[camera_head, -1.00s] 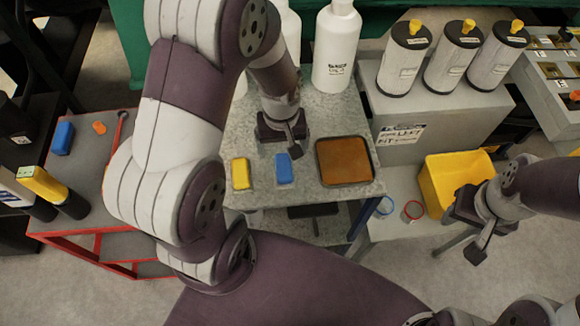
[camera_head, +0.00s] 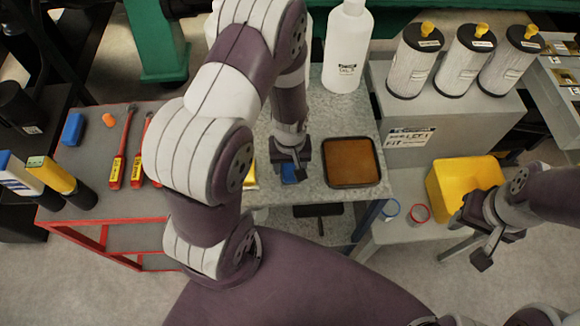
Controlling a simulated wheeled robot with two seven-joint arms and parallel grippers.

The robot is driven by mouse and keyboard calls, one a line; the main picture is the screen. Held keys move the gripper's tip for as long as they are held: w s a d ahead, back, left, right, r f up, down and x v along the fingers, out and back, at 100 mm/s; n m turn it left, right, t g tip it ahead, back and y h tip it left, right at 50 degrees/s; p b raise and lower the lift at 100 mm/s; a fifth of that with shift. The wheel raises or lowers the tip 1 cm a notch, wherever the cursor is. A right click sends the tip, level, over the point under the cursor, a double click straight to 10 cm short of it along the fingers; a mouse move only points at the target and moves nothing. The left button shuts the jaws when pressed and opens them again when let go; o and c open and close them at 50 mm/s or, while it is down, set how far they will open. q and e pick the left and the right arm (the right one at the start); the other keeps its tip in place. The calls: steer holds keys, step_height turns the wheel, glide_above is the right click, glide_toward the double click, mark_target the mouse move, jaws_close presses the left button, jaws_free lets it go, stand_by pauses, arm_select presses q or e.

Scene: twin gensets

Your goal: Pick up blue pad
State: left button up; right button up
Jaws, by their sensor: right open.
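The blue pad (camera_head: 289,175) lies on the grey speckled table, mostly hidden beneath my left gripper. My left gripper (camera_head: 291,168) points down right over the pad; whether it touches the pad or stands a little above it cannot be told, nor whether its jaws are apart. A yellow pad (camera_head: 250,177) lies to the left of it, partly covered by my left arm. My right gripper (camera_head: 472,240) is open and empty at the right, in front of the yellow bin (camera_head: 437,190).
A brown-filled tray (camera_head: 352,162) sits close to the right of my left gripper. A white bottle (camera_head: 347,50) stands behind. Filter canisters (camera_head: 415,62) stand on the grey box.

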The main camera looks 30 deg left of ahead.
mark_target(293, 168)
arm_select(q)
steer(key=shift+c, duration=0.4)
steer(key=shift+w+r, duration=0.1)
steer(key=shift+r, duration=0.35)
steer(key=r, duration=0.2)
steer(key=d+r, duration=0.1)
steer(key=shift+s+r, duration=0.3)
steer(key=shift+r, duration=0.1)
steer(key=s+d+r, duration=0.6)
steer(key=d, duration=0.2)
steer(key=shift+d+r, duration=0.15)
steer(key=shift+d, duration=0.25)
